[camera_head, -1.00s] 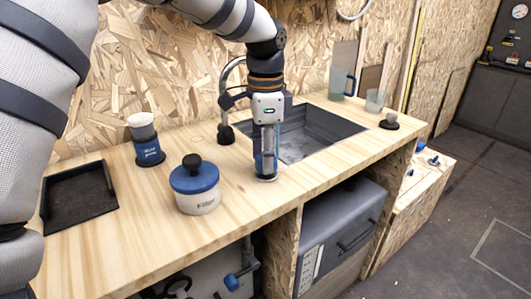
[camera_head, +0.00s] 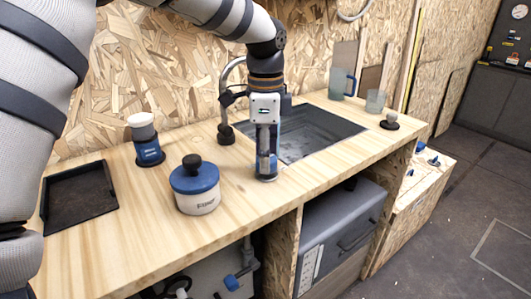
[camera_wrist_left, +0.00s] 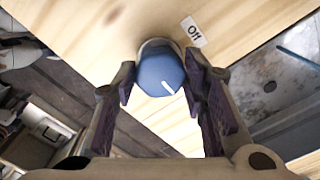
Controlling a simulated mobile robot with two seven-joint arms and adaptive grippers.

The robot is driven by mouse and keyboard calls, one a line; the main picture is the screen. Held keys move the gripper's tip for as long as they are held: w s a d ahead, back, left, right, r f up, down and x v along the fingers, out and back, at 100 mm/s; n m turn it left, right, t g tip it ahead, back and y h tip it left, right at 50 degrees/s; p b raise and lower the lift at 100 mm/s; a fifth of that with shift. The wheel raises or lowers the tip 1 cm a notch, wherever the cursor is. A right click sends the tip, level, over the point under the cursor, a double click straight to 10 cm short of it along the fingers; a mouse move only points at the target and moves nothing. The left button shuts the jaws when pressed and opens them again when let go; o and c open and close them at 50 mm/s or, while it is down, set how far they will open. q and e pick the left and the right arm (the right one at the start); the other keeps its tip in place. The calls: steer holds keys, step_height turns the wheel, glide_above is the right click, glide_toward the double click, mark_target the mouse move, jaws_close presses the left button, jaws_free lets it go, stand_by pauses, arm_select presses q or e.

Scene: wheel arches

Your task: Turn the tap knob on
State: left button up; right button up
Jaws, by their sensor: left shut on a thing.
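The tap knob (camera_wrist_left: 158,72) is a round blue knob with a short white line near its lower right edge in the left wrist view. A small white label (camera_wrist_left: 193,31), which seems to read ON, lies on the wood beyond its upper right side. My left gripper (camera_wrist_left: 161,84) is shut on the knob, one dark finger pad on each side. In the head view my left gripper (camera_head: 266,172) points straight down at the counter's front part, with blue showing between its fingers. The tap spout (camera_head: 227,90) curves up behind it. My right gripper is not in view.
The sink basin (camera_head: 308,135) is right of the gripper. A blue-lidded pot (camera_head: 197,201) and a white-topped blue container (camera_head: 148,152) stand to the left on the wooden counter (camera_head: 120,245). A black tray (camera_head: 80,206) lies far left. Cups (camera_head: 340,84) stand behind the sink.

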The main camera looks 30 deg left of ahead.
arm_select(q)
steer(key=o, duration=1.2)
steer(key=shift+c, duration=0.2)
step_height(320, 180, up, 12)
